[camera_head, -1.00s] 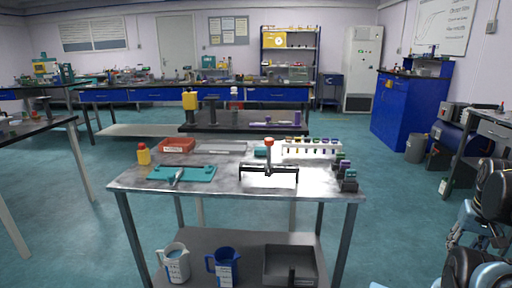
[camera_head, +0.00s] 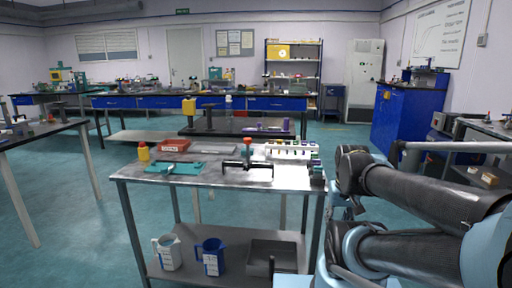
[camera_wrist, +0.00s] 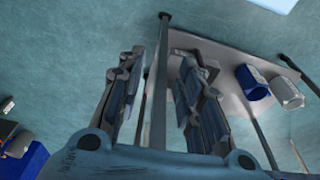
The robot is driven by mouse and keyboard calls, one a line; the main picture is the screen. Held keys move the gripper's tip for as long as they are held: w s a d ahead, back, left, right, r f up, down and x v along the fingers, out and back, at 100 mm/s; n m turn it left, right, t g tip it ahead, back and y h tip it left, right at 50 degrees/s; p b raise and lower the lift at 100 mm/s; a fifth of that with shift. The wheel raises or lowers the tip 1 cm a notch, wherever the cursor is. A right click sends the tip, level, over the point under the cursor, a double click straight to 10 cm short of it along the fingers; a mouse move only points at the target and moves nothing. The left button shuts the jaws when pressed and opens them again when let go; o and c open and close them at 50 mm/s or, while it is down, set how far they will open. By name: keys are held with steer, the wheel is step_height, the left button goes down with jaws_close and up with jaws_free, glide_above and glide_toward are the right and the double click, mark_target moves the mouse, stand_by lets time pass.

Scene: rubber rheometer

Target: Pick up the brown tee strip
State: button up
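I cannot make out a brown tee strip for certain in either view. A dark T-shaped piece with a red-orange top (camera_head: 247,153) stands on the metal cart top (camera_head: 215,177) in the head view; it may be a tool. In the wrist view my gripper (camera_wrist: 162,60) is open, its two fingers apart, with only a cart leg and the floor showing behind the gap. It is away from the cart top. In the head view my arm fills the right side and the gripper itself is out of sight.
Open floor lies left.

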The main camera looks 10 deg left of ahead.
steer(key=shift+a, duration=0.25)
